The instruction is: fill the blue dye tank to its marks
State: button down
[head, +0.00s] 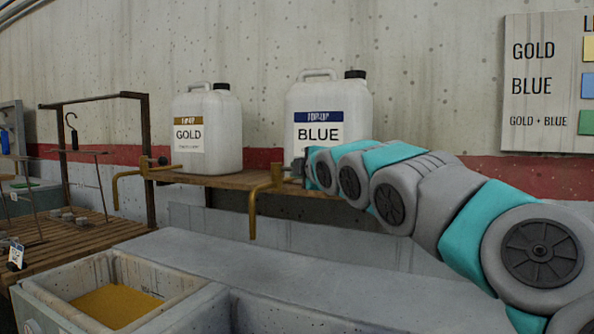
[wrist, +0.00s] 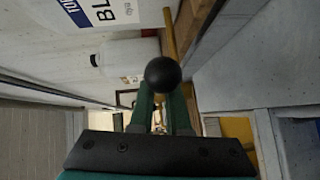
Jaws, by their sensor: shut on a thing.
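The white BLUE jug (head: 330,108) stands upright on the wooden shelf, and part of it shows at the top left of the wrist view (wrist: 122,12). Its brass tap (head: 254,205) points down from the shelf's front edge. No stream shows below the spout. My gripper (head: 295,170) is at this tap. In the wrist view my green fingers (wrist: 160,108) are shut on the tap's round black knob (wrist: 163,75). The tank in the lower left (head: 48,297) holds gold liquid (head: 116,305).
The white GOLD jug (head: 207,130) stands left of the BLUE one, with its own brass tap (head: 128,178). A wall chart (head: 546,85) lists GOLD, BLUE and GOLD + BLUE. A slatted table (head: 70,232) with hooks and stands is at far left. A grey ledge (head: 300,275) runs below the shelf.

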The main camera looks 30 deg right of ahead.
jog(key=shift+f, duration=0.1)
jog(key=c, duration=1.2)
grip_release()
jog(key=shift+w, duration=0.1)
jog(key=s, duration=0.5)
jog(key=s+a+r+b, duration=0.1)
jog(key=s, duration=0.1)
jog(key=shift+s, duration=0.4)
